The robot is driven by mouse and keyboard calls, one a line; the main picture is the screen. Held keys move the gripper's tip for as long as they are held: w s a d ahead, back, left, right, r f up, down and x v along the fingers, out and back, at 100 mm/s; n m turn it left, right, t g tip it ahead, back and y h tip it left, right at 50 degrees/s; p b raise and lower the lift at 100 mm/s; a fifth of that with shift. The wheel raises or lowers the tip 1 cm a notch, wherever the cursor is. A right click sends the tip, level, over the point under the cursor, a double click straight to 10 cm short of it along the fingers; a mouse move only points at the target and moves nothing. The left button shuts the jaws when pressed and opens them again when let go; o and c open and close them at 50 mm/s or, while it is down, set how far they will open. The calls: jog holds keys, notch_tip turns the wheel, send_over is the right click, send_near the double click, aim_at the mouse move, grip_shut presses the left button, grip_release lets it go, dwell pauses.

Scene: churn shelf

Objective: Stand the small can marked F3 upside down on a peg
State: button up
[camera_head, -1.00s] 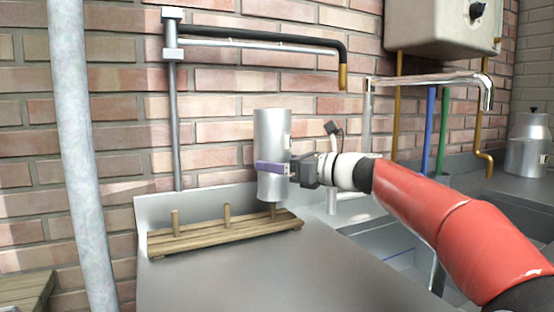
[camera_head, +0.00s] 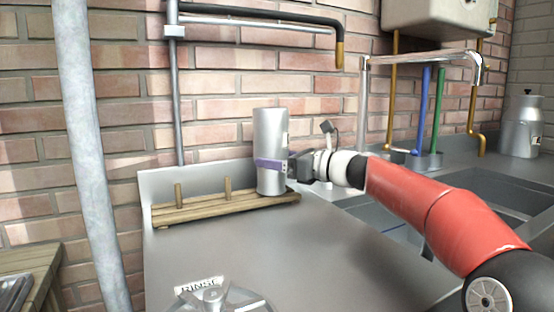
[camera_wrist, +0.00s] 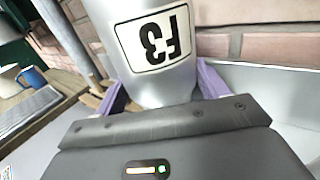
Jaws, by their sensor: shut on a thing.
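The small can (camera_head: 271,135) is a silver metal cylinder. Its white label reads F3 in the wrist view (camera_wrist: 153,40) and appears upside down there, so the can is inverted. My gripper (camera_head: 272,165) is shut around it, with purple fingers on both sides, also seen in the wrist view (camera_wrist: 205,82). The wooden peg rack (camera_head: 220,208) shows two bare pegs, the left (camera_head: 178,194) and the middle (camera_head: 228,188). The can is upright in line over the rack's right end. Its lower end appears at board level, and the right peg is hidden.
A brick wall (camera_head: 130,90) and a raised back edge stand close behind the rack. A RINSE fixture (camera_head: 215,295) lies at the front. Taps (camera_head: 420,60) and sinks (camera_head: 500,195) are at right. The counter (camera_head: 270,245) before the rack is clear.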

jog(key=shift+f, duration=0.25)
jog(key=o, duration=1.2)
jog(key=shift+c, duration=0.2)
